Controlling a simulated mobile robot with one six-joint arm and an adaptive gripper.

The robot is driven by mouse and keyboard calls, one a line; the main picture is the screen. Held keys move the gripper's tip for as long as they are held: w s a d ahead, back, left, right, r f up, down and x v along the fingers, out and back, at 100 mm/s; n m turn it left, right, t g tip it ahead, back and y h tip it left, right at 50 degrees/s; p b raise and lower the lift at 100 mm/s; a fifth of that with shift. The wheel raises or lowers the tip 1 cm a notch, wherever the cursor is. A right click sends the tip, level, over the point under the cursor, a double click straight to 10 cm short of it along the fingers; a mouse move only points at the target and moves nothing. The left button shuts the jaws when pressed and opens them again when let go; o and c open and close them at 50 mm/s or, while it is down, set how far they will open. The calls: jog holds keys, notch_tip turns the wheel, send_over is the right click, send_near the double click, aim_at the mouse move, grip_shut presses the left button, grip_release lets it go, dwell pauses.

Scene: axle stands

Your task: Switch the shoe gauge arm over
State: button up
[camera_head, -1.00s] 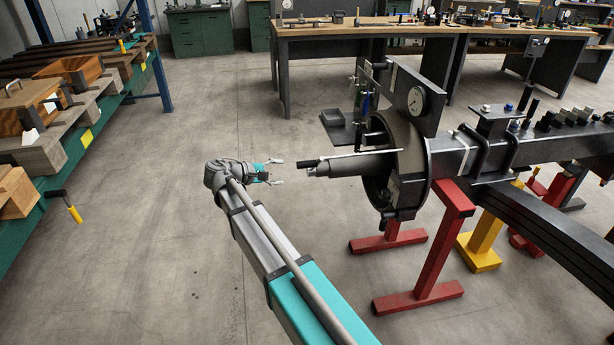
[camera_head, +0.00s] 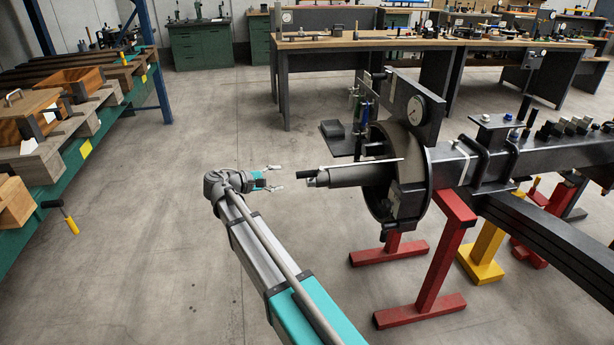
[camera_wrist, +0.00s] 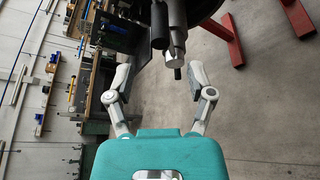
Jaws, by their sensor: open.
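The rod is mostly hidden there.
A dial gauge (camera_head: 416,110) sits on a dark plate above the drum. Red stands (camera_head: 440,255) and a yellow stand (camera_head: 484,250) stand under the axle. A small tray (camera_head: 333,129) hangs behind the spindle. The floor left of my gripper is clear.

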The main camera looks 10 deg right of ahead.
aim_at(307, 174)
jog(key=b+x, duration=0.2)
jog(key=x, duration=0.9)
jog(key=shift+w+d+f, duration=0.1)
jog(key=shift+d, duration=0.1)
jog(key=shift+a, duration=0.1)
grip_shut()
